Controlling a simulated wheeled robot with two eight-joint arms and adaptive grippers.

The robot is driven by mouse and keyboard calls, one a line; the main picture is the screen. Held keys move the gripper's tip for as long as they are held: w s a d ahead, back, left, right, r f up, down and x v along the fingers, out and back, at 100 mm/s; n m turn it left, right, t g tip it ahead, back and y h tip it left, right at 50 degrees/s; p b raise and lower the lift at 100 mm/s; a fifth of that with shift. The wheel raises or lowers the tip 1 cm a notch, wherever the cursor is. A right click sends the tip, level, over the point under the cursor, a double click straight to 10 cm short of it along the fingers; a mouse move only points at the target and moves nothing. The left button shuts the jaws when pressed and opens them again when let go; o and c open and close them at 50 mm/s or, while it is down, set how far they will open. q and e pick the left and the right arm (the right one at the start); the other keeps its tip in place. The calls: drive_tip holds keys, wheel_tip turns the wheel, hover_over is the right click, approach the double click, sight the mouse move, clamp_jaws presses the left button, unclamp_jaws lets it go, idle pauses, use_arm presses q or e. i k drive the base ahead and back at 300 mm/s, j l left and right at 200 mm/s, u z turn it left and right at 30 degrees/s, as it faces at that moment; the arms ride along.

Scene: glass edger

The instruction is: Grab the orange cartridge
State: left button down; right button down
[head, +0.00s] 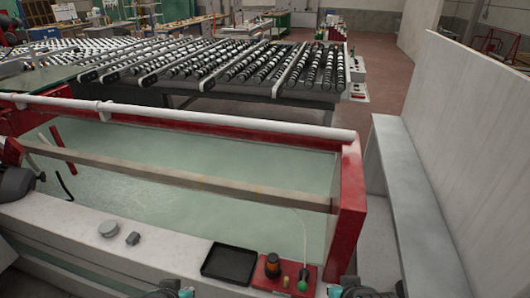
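A small dark cylinder with an orange top, which looks like the orange cartridge (273,264), stands upright on a red plate (291,268) at the bottom centre right of the head view. My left gripper (175,289) shows only in part at the bottom edge, to the left of the cartridge and apart from it. My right gripper (349,289) also shows only in part at the bottom edge, to the right of the cartridge and apart from it. The fingers of both are cut off by the frame, so their opening is not visible.
A black tray (229,264) lies just left of the red plate. A green knob (303,285) is on the plate's right. A red-framed basin (350,205) lies behind, with roller conveyors (240,65) beyond.

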sight(273, 258)
drive_tip(key=j+z, duration=0.2)
drive_tip(key=z, duration=0.15)
drive_tip(key=i+j+z, duration=0.1)
drive_tip(key=z, duration=0.25)
drive_tip(key=j+z, duration=0.35)
